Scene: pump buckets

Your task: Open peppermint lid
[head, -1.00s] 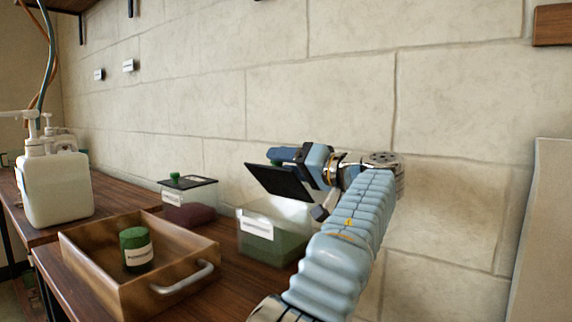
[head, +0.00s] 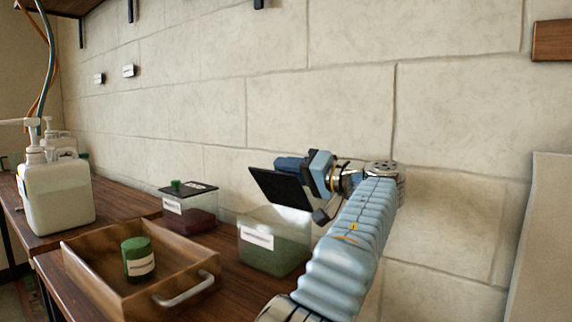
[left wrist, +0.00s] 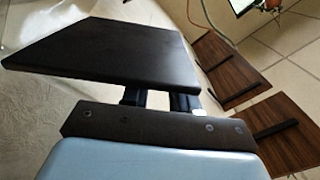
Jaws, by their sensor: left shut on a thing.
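A clear container (head: 272,238) with green contents and a white label stands on the wooden counter, its top open. Its black lid (head: 279,188) is tilted up above the container's back-left part. My left gripper (head: 303,184) is shut on this lid. The lid fills the upper middle of the left wrist view (left wrist: 100,55), with the gripper fingers (left wrist: 160,102) at its near edge. Whether the lid still touches the container is hard to tell. The label's writing is too small to read. My right gripper is not in view.
A similar container (head: 188,212) with dark red contents and a closed black lid stands to the left. A wooden tray (head: 100,292) holding a green labelled jar (head: 138,259) is in front. White pump bottles (head: 55,190) stand at far left. A stone wall (head: 330,100) rises behind.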

